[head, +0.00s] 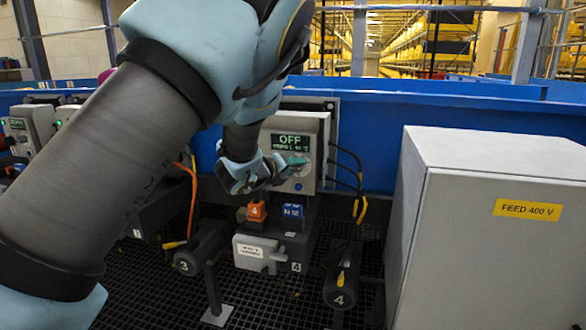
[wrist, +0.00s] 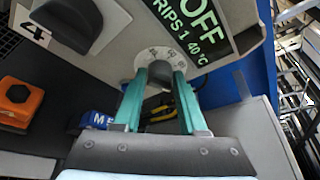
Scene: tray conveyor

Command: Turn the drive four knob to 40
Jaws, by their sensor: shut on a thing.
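The drive four box (head: 324,130) is a pale grey unit on the blue conveyor side. Its display (head: 291,143) reads OFF, with a smaller line below. In the wrist view the display (wrist: 190,28) reads OFF and "TRIPS 1 40 °C". Below it is a round pale dial plate (wrist: 160,54) with small marks. My gripper (head: 292,168) is at the box front under the display. In the wrist view its green fingers (wrist: 160,78) are shut on the knob in front of the dial. The fingers hide most of the knob, and its pointer setting cannot be read.
A large grey FEED 400 V cabinet (head: 490,235) stands at right. Black cables (head: 352,170) hang right of the box. Motor 3 (head: 195,255) is lower left.

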